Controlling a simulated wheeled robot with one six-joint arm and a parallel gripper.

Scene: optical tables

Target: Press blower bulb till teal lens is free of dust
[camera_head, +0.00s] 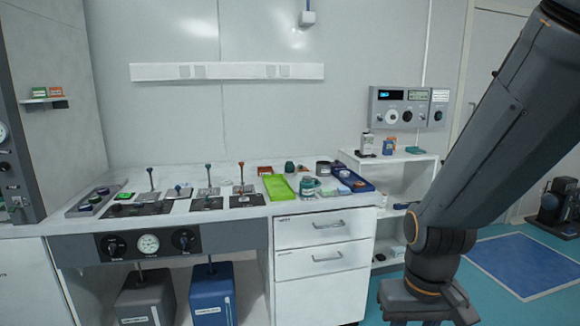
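A small teal rounded object (309,184) stands on the bench beside the bright green tray (279,188). A dark green rounded object (289,167) sits behind that tray. At this size I cannot tell which, if either, is the blower bulb or the teal lens. No dust can be made out. My arm rises on the right and leaves the picture at the upper right. My gripper is out of view.
The bench (235,213) carries several upright levers and a blue tray (374,187) with small items. Drawers (298,232) are below. A white shelf unit (424,158) with bottles stands at right. A control box (387,118) hangs above it. Blue floor (535,262) is open at right.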

